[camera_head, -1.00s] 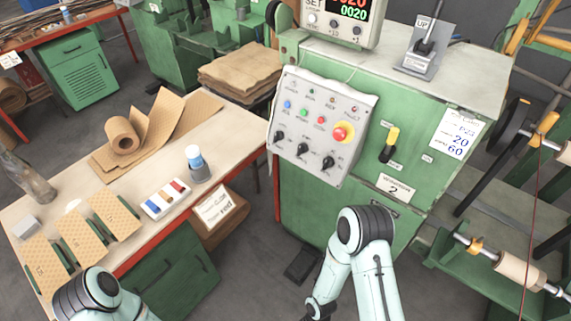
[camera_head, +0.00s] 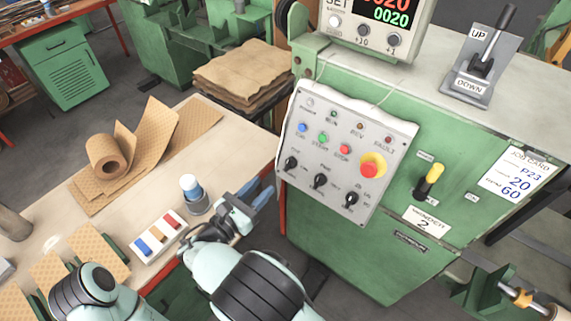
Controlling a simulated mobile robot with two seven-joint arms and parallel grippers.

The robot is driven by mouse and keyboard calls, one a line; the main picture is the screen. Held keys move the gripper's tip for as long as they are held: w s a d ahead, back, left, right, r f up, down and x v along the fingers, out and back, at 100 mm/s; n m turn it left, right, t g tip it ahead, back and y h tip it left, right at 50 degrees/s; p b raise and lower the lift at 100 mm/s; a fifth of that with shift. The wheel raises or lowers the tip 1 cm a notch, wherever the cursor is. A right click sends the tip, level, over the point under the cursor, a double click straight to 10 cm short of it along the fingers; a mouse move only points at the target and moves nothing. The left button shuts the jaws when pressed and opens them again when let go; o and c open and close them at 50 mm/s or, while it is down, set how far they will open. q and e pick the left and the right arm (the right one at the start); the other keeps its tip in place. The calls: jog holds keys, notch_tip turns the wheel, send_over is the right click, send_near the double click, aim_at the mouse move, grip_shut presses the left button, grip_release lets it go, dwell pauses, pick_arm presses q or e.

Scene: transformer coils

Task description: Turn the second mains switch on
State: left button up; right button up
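The mains switch (camera_head: 429,181) is a black lever with a yellow grip on the front of the green winder labelled "WINDER 2" (camera_head: 427,220). Its lever points up and slightly right, with small labels above it and to its right, too small to read surely. My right gripper (camera_head: 261,194) is in front of the bench's right edge, left of and below the control panel. Its two blue fingers look parted with nothing between them. It is well apart from the switch. My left arm (camera_head: 84,293) shows at the bottom left; its gripper is out of view.
Left of the switch is a grey control panel (camera_head: 330,187) with a red emergency button (camera_head: 370,168) and black knobs. An UP/DOWN lever (camera_head: 484,66) stands on top.

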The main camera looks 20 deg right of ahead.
aim_at(288, 161)
jog(key=x, duration=1.1)
jog(key=shift+a, duration=0.1)
jog(key=shift+f, duration=0.1)
grip_shut()
